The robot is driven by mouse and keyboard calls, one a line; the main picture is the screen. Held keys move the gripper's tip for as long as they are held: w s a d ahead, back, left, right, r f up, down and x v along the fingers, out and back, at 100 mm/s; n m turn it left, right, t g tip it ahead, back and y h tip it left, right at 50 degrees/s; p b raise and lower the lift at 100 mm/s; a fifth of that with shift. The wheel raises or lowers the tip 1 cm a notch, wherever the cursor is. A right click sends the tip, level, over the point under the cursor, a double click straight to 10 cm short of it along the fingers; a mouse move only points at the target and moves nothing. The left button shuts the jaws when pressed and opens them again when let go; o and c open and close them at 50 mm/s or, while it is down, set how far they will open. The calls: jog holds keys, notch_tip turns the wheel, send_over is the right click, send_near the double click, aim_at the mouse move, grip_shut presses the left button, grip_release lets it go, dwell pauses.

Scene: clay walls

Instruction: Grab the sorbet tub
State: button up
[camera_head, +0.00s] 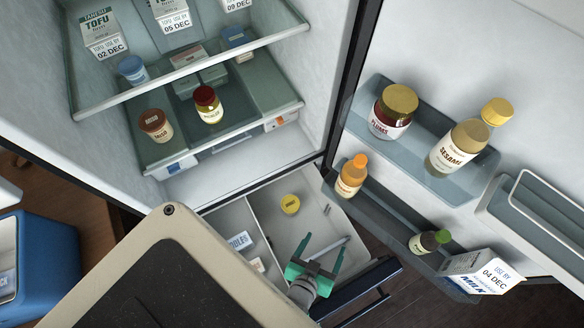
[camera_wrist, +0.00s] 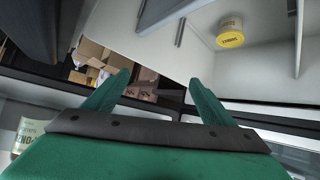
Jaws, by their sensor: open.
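A small round tub with a yellow lid (camera_head: 290,204) stands in the pulled-out lower drawer (camera_head: 262,205) of the fridge; I take it for the sorbet tub. In the wrist view the tub (camera_wrist: 229,31) shows at the upper right, with a pale side and a yellow band, its lettering too small to read surely. My green gripper (camera_head: 321,252) is open and empty over the front part of the drawer, apart from the tub, which lies beyond it and to its left. Its two fingers (camera_wrist: 159,80) point forward in the wrist view with nothing between them.
A divider splits the drawer; small white packs (camera_head: 239,241) lie in its left part. The open fridge door with bottle racks (camera_head: 410,130) stands on the right. Shelves with tubs and jars (camera_head: 208,105) rise above the drawer. A blue cooler (camera_head: 40,260) is at far left.

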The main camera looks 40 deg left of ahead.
jog(key=w+a+f+n+g, duration=0.3)
jog(key=w+a+f, duration=0.15)
jog(key=f, duration=0.35)
jog(key=n+g, duration=0.4)
jog(key=g, duration=0.2)
send_near(290, 204)
jog(key=shift+w+d+f+h, duration=0.2)
jog(key=shift+w+d+h, duration=0.15)
jog(key=shift+d, duration=0.3)
jog(key=shift+s+a+n+g, duration=0.1)
jog(key=shift+a+n+g, duration=0.25)
jog(key=shift+a, duration=0.2)
jog(key=f, duration=0.5)
jog(key=shift+a, duration=0.3)
jog(key=f, duration=0.2)
jog(key=w+a+f, duration=0.1)
jog(key=f, duration=0.1)
jog(key=shift+a, duration=0.1)
jog(key=shift+f, duration=0.6)
jog(key=c, duration=1.1)
